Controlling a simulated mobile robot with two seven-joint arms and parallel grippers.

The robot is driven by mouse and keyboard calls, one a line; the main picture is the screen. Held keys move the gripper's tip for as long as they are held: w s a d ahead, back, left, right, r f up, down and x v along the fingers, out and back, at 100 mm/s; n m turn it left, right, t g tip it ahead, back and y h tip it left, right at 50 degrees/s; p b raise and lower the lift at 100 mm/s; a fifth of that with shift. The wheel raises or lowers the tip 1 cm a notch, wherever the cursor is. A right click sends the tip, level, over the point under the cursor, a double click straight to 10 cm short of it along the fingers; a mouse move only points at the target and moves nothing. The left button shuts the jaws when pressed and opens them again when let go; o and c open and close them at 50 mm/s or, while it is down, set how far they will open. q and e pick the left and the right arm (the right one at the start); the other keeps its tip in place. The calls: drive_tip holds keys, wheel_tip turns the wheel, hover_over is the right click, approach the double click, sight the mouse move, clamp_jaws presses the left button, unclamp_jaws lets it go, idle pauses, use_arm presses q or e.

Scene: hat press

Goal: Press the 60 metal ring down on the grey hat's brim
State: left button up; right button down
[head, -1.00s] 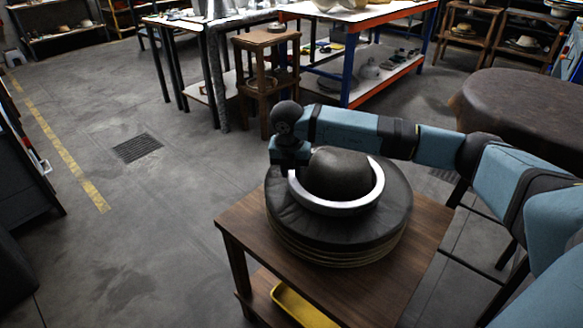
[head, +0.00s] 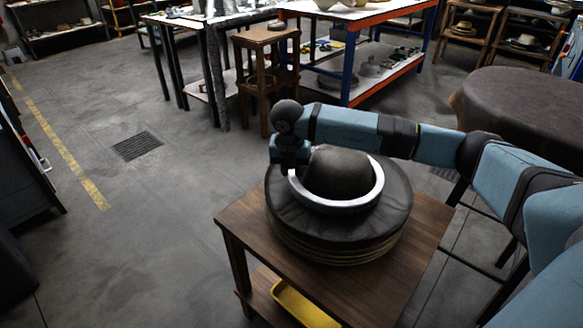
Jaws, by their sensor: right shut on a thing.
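The grey hat (head: 340,172) sits with its rounded crown up on a round dark cushioned stack on a wooden table. The metal ring (head: 345,207) is a bright silvery band around the hat's crown. Its front shows clearly and its far side is mostly hidden by the crown and my arm. The hat's brim is hard to tell from the dark cushion, so I cannot tell whether the ring touches it. My right gripper (head: 290,172) points down at the ring's left edge and is shut on the ring. My left gripper is not in view.
The dark round cushion (head: 385,215) rests on the wooden table (head: 240,225), which has a yellow tray (head: 300,303) on its lower shelf. A wooden stool (head: 265,75) stands behind. A large round brown table (head: 520,105) is at the right.

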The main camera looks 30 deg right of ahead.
drive_tip(key=shift+f+b, duration=0.3)
drive_tip(key=shift+f, duration=0.25)
idle(0.4)
drive_tip(key=shift+s+f, duration=0.2)
idle(2.2)
drive_tip(key=shift+w+r, duration=0.1)
drive_tip(key=shift+r, duration=0.1)
idle(2.6)
